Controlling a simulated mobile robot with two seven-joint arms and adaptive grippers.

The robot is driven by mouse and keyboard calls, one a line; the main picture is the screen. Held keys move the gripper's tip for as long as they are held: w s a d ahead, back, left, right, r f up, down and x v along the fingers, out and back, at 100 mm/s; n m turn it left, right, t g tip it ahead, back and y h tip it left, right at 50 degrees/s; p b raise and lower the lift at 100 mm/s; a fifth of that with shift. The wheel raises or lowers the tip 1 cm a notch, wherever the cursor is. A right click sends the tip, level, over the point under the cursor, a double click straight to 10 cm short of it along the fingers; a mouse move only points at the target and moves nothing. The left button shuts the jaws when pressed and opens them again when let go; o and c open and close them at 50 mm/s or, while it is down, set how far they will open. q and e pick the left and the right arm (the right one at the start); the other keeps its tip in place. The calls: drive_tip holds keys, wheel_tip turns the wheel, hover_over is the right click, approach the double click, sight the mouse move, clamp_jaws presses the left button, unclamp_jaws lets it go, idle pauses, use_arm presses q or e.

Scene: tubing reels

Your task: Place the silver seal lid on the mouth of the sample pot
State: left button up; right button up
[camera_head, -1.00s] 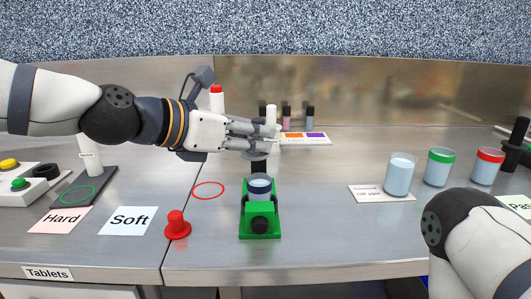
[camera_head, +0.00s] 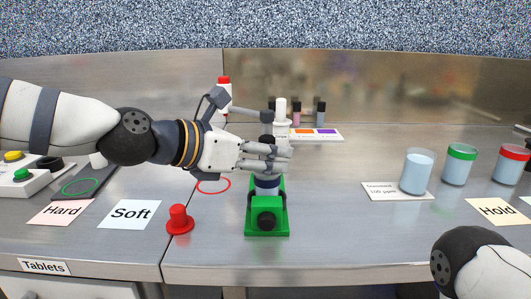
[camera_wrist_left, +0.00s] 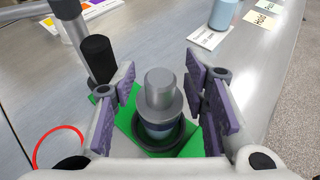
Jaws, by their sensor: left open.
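The silver seal lid (camera_wrist_left: 160,92), a grey disc with a raised knob, shows in the left wrist view on top of the sample pot (camera_wrist_left: 159,131). It looks roughly level and centred, covering the mouth; I cannot tell whether it is fully seated. The pot (camera_head: 267,185) stands in a green holder (camera_head: 267,219) in the head view, its top hidden by my fingers. My left gripper (camera_head: 280,160) is at the pot's top. In the left wrist view its open purple-padded fingers (camera_wrist_left: 163,98) stand on either side of the lid, with gaps. My right gripper is out of view.
A black-topped post (camera_wrist_left: 99,58) stands close beside the left finger. A red knob-shaped piece (camera_head: 179,219) is left of the holder. Jars, including a green-rimmed one (camera_head: 459,164), stand at the right. The counter between holder and jars is clear.

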use_arm(q)
drive_tip(key=shift+s+a+r, duration=0.1)
drive_tip(key=shift+a+r, duration=0.05)
drive_tip(key=shift+r, duration=0.1)
drive_tip(key=p+v, duration=0.2)
drive_tip(key=v, duration=0.9)
drive_tip(key=shift+s+a, duration=0.2)
drive_tip(key=shift+s, duration=0.05)
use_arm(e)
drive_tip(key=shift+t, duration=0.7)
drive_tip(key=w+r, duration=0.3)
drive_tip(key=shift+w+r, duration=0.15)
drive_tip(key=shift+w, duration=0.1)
